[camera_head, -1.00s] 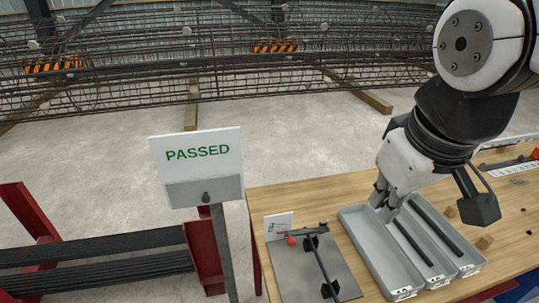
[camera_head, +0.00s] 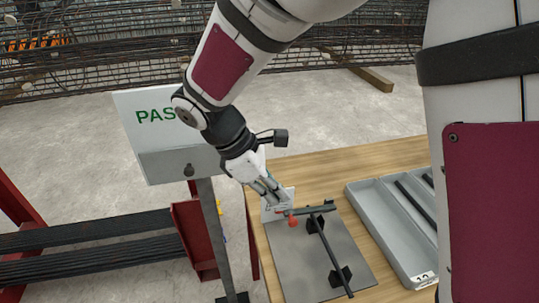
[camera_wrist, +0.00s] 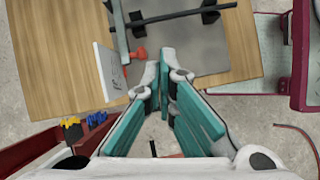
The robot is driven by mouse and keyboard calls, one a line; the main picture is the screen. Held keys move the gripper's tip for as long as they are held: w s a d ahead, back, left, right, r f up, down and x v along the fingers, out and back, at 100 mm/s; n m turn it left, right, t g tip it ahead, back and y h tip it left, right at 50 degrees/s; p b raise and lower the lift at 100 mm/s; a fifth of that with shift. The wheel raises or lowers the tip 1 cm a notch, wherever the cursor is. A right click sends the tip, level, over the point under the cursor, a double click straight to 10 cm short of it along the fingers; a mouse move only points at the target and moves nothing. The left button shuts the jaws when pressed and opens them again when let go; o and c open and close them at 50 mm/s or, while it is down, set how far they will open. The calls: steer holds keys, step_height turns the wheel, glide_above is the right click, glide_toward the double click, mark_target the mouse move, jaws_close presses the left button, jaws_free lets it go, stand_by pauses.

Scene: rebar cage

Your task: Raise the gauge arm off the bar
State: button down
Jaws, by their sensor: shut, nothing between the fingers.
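The gauge stands on a grey plate (camera_head: 296,268) at the table's left end. A dark bar (camera_head: 331,262) rests on its two black supports. The gauge arm (camera_head: 318,210) is a grey strip lying across the bar's far end, with a red knob (camera_head: 292,222) at its left end. In the wrist view the gauge arm (camera_wrist: 119,32) crosses the bar (camera_wrist: 190,13), and the red knob (camera_wrist: 138,56) is just left of the fingertips. My gripper (camera_head: 281,204) is shut and empty beside the knob; whether it touches cannot be told. It also shows in the wrist view (camera_wrist: 160,62).
A small white card (camera_wrist: 108,72) stands beside the knob. A grey tray (camera_head: 388,233) with dark bars lies right of the plate. A PASSED sign (camera_head: 155,130) on a post and a red rack (camera_head: 192,238) with dark bars stand left of the table.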

steer(key=w+a+f+n+h+b, duration=0.1)
steer(key=a+f+n, duration=0.3)
steer(key=f, duration=0.4)
steer(key=shift+w+a+f+h+b, duration=0.4)
steer(key=shift+w+a+b, duration=0.1)
steer(key=shift+b, duration=0.05)
steer(key=x, duration=1)
steer(key=shift+w, duration=0.2)
steer(key=shift+r+y+p, duration=0.4)
steer(key=shift+r+p, duration=0.05)
steer(key=shift+r, duration=0.15)
